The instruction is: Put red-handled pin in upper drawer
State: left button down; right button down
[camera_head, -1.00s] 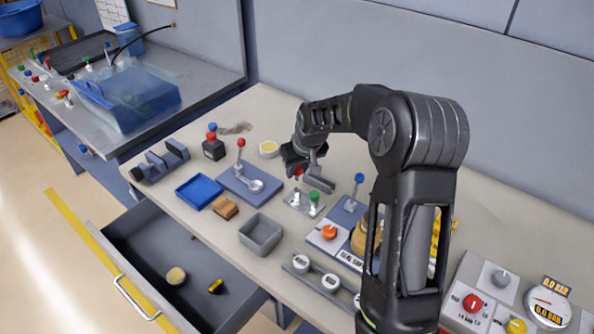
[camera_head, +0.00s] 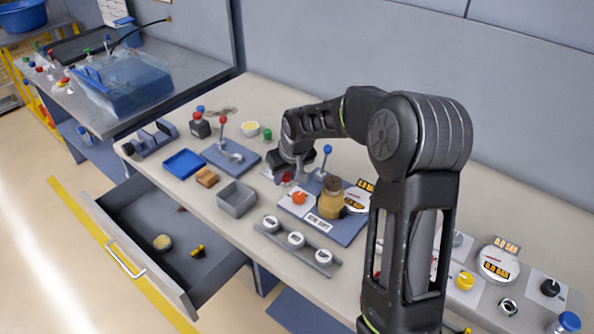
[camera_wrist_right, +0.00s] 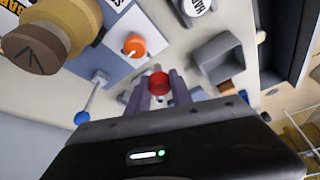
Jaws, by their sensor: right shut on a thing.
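My right gripper (camera_head: 287,178) is shut on the red-handled pin (camera_head: 288,176), whose red handle also shows between the fingers in the right wrist view (camera_wrist_right: 158,83). The pin's lower part is hidden, so I cannot tell how far it is from the bench. The gripper is over the bench, behind the grey bin and beside the orange-knob plate. An open grey drawer (camera_head: 150,205) juts from the bench front at the left, holding a yellow-topped round piece (camera_head: 162,242) and a small yellow-black piece (camera_head: 198,251). My left gripper is not in view.
A grey bin (camera_head: 237,197), a brown block (camera_head: 207,177) and a blue tray (camera_head: 183,163) lie between gripper and drawer. A brass-coloured jar (camera_head: 331,199), an orange knob (camera_head: 299,197) and a blue-ball lever (camera_head: 326,155) are close by. A gauge strip (camera_head: 296,240) is in front.

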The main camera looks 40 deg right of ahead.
jog(key=s+a+f+n+b, duration=0.1)
jog(key=s+a, duration=0.1)
jog(key=a, duration=0.7)
jog(key=s+a+f+b, duration=0.1)
jog(key=s+a+b, duration=0.1)
jog(key=a, duration=0.7)
jog(key=shift+s+a+n+y, duration=0.25)
jog(key=shift+a+n+y, duration=0.05)
jog(key=shift+n, duration=0.1)
jog(key=shift+f, duration=0.1)
